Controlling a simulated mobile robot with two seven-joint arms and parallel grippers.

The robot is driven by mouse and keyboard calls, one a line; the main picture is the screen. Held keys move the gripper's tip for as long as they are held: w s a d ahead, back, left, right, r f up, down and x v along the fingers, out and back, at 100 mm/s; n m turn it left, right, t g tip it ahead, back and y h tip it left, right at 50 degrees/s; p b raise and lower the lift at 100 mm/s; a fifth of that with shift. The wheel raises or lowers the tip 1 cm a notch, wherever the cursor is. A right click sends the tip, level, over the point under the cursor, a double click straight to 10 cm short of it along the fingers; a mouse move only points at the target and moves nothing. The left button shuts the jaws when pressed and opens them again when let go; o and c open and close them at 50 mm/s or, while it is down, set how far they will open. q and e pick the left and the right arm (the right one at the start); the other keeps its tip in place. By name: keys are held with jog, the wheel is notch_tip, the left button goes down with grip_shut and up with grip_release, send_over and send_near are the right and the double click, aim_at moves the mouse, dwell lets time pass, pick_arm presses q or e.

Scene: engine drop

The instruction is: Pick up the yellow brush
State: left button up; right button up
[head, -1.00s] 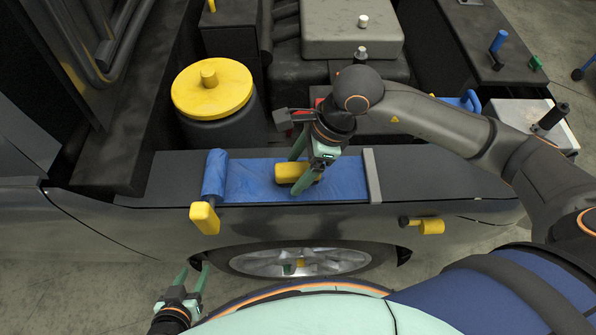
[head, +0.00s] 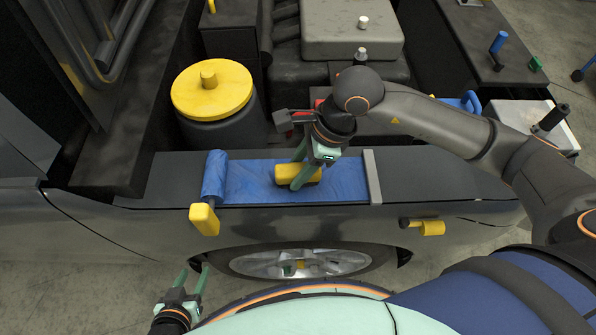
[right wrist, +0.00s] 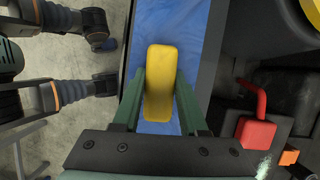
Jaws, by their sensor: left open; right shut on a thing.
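The yellow brush (head: 286,171) is a rounded yellow block on the blue mat (head: 247,183), which lies along the fender. My right gripper (head: 298,170) reaches down over it with one finger on each side, shut on it. In the right wrist view the yellow brush (right wrist: 160,85) stands lengthwise between the two green fingers, with the blue mat (right wrist: 165,30) beneath. I cannot tell whether the brush still touches the mat. My left gripper (head: 192,284) is open and empty, low in front of the fender.
A round yellow cap (head: 212,90) stands behind the mat. A yellow-handled tool (head: 204,218) hangs at the mat's left end, and another yellow piece (head: 432,228) is on the fender side at right. A grey bar (head: 372,176) crosses the mat's right end.

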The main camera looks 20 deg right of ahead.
aim_at(292, 169)
grip_shut()
pick_arm(q)
jog(key=shift+r, duration=0.15)
pick_arm(e)
jog(key=shift+r, duration=0.1)
jog(key=shift+r+p, duration=0.35)
jog(key=shift+p, duration=0.35)
notch_tip(292, 169, up, 3)
jog(key=shift+d+r+b, duration=0.15)
jog(key=shift+b, duration=0.45)
pick_arm(q)
jog(key=shift+m+h, duration=0.3)
jog(key=shift+h, duration=0.1)
jog(key=d+f+b, duration=0.1)
jog(key=b, duration=0.1)
jog(key=w+d+f+b, duration=0.1)
jog(key=f+b, duration=0.1)
jog(key=b, duration=0.1)
jog(key=d+f+b, duration=0.1)
jog(key=b, duration=0.1)
jog(key=shift+w+d+f+b, duration=0.15)
jog(key=shift+w+f+b, duration=0.15)
jog(key=shift+f, duration=0.05)
pick_arm(e)
jog(key=s+d+r, duration=0.9)
jog(key=s, duration=0.1)
jog(key=shift+s, duration=0.25)
jog(key=shift+r, duration=0.15)
